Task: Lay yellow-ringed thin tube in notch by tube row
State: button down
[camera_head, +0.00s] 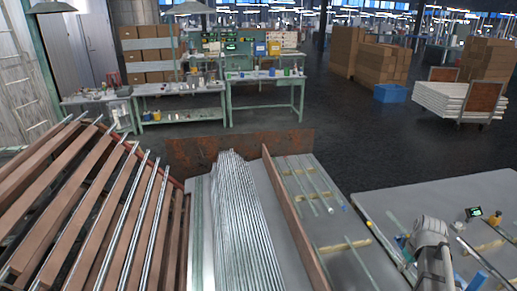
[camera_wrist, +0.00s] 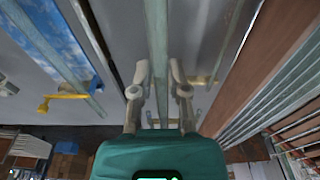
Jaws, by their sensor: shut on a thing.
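In the wrist view my gripper (camera_wrist: 159,75) is shut on a thin, pale greenish glass tube (camera_wrist: 157,35), which runs lengthwise between the two fingers. I cannot make out a yellow ring on it. A yellow notched strip (camera_wrist: 202,80) lies behind and below the fingers; I cannot tell whether the tube touches it. In the head view the row of tubes (camera_head: 236,205) lies on the grey table, left of a brown board. Yellow strips (camera_head: 345,245) with a few thin tubes across them lie right of that board. The fingertips are not clear in the head view.
The brown board (camera_head: 292,210) stands upright beside the row; it shows right of my gripper in the wrist view (camera_wrist: 240,75). A slatted brown rack (camera_head: 95,190) with tubes is at left. A second grey table (camera_head: 400,205) is at right. A rusty plate (camera_head: 240,148) closes the far end.

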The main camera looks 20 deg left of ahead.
notch_tip(320, 180, up, 10)
jog(key=p, duration=0.8)
jog(key=shift+f, duration=0.25)
